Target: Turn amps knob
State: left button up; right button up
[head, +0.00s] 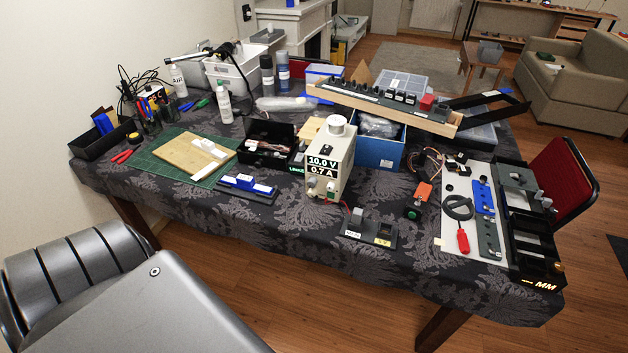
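A cream power supply (341,172) stands near the middle of the table's front side in the head view. Its display (322,167) reads 10.0 V above 0.7 A. Small knobs and terminals sit low on its front face, below the display, with a pale one (312,182) at the left and another (331,187) to its right. They are too small for me to tell which is the amps knob or how it is turned. A white round piece (336,124) sits on top. Neither of my grippers shows in this view.
A blue bin (376,154) stands close behind the supply at the right. A black box (264,152) is to its left. A small switch panel (368,232) lies in front of it at the right. Blue blocks on a dark base (247,187) lie to the front left.

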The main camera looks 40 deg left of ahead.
aim_at(312, 191)
jog(key=u, duration=0.75)
jog(key=k, duration=0.5)
jog(key=u, duration=0.05)
jog(key=i, duration=0.5)
jog(key=z, duration=0.05)
